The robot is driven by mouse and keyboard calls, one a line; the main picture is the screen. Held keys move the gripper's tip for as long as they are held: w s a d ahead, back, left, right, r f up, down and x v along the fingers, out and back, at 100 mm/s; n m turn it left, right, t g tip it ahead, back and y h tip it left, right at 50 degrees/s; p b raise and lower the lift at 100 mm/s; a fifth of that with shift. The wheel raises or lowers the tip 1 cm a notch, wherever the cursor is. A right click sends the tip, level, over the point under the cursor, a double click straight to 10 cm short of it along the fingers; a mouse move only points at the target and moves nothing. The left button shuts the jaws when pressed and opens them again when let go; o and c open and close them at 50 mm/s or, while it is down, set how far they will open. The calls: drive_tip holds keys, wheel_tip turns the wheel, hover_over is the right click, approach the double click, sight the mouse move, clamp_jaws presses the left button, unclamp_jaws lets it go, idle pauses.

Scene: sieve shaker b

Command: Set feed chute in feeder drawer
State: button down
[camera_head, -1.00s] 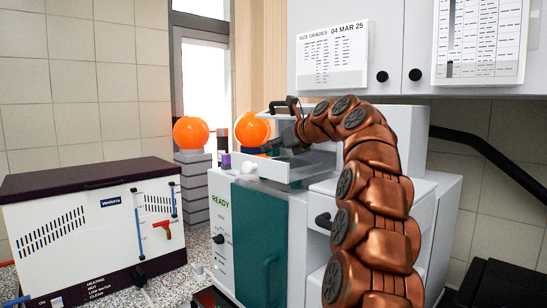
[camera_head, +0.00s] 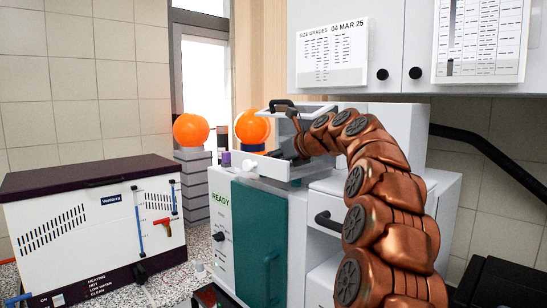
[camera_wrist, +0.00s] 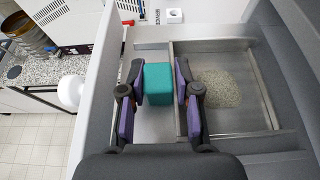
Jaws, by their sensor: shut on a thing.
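A teal block (camera_wrist: 158,84), which seems to be the feed chute, is between the two purple-padded fingers of my gripper (camera_wrist: 158,97), and they are shut on it. The feeder drawer (camera_wrist: 222,45) is open below, divided by a metal wall. The block is over the left compartment; I cannot tell whether it touches the floor. A pile of pale grains lies in the right compartment. In the head view the drawer (camera_head: 268,168) stands out of the white machine with my arm reaching in from the right; the block is hidden there.
A white knob (camera_wrist: 72,89) is on the drawer front. A dark handle (camera_head: 283,103) stands above the drawer. A white and dark box (camera_head: 95,225) stands on the counter at left. Wall cabinets (camera_head: 390,45) hang above.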

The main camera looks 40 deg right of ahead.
drive_tip(key=c, duration=0.8)
unclamp_jaws()
drive_tip(key=shift+c, duration=0.2)
drive_tip(key=b+v, duration=0.2)
drive_tip(key=v, duration=1)
drive_tip(key=shift+b, duration=0.35)
